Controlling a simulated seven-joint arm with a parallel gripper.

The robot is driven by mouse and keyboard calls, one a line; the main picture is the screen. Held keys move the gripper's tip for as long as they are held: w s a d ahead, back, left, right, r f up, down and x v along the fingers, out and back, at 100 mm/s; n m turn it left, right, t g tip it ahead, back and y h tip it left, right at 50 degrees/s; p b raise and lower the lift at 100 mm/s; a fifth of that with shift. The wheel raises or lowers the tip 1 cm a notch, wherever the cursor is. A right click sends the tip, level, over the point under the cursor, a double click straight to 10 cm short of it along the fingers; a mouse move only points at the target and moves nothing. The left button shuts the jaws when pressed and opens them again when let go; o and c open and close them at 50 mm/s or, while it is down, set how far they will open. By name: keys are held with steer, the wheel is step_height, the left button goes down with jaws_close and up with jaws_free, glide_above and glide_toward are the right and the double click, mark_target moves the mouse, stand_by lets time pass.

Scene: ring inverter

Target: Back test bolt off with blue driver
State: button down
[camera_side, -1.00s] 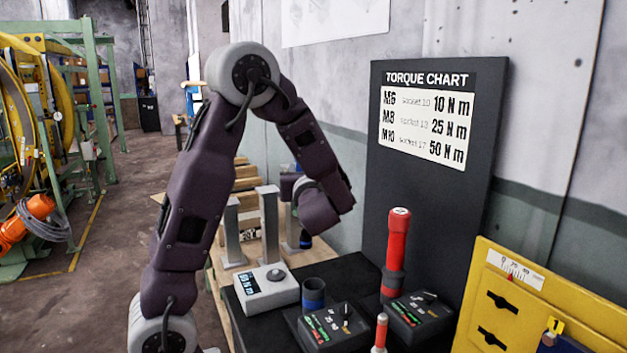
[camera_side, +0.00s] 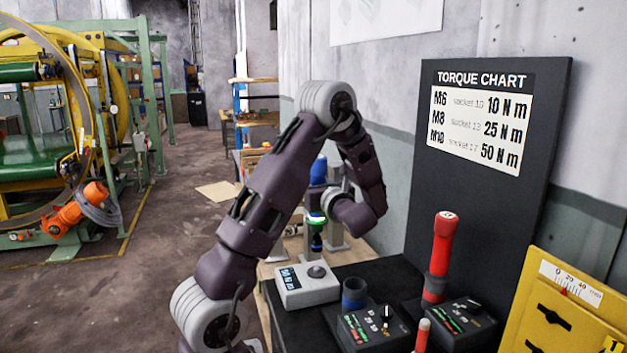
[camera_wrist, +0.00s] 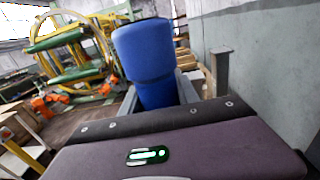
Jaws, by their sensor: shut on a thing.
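The blue driver (camera_side: 319,170) is upright in my gripper (camera_side: 326,205), above and behind the small white tester box. A bright green band shows around its middle, and its dark lower end points down between grey posts. Its blue body also fills the middle of the wrist view (camera_wrist: 147,60). My gripper is shut on it; the fingers are mostly hidden. I cannot make out the test bolt or whether the driver's tip touches anything. The blue-ringed holder (camera_side: 354,293) on the black bench is empty.
The white tester box (camera_side: 292,290) has a display and a round grey knob. A red driver (camera_side: 441,245) stands at the right, near dark control boxes (camera_side: 375,330). The torque chart board (camera_side: 478,120) rises behind. A yellow panel (camera_side: 570,310) stands front right.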

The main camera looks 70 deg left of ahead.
steer(key=shift+f, duration=3.6)
steer(key=shift+r, duration=2.7)
